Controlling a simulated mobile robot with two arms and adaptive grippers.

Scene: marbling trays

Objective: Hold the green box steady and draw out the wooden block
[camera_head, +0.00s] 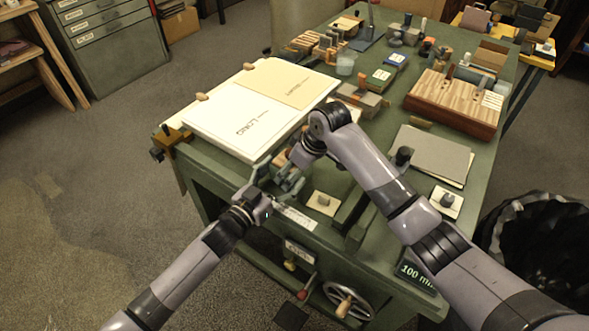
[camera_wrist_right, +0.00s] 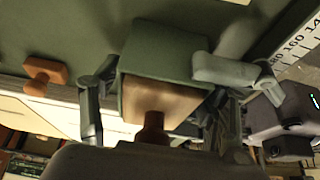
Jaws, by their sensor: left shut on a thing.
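The green box (camera_wrist_right: 165,50) is in the right wrist view, with its open end facing my right wrist. The wooden block (camera_wrist_right: 172,97) sits inside that open end, and its brown knob (camera_wrist_right: 154,128) sticks out toward the camera. My right gripper (camera_wrist_right: 158,88) has its fingers apart on either side of the block and knob, with gaps to the knob. In the head view my right gripper (camera_head: 296,160) is partly hidden by its own wrist. My left gripper (camera_head: 277,178) is at the table's near edge, shut on the green box; one grey finger lies along the box's side.
A white board (camera_head: 225,135) with printed sheets lies left of the grippers. Another wooden knob (camera_wrist_right: 45,72) is left of the box in the wrist view. A wooden case (camera_head: 452,105), a grey sheet (camera_head: 428,155) and small weights stand to the right. A handwheel (camera_head: 348,300) sits below.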

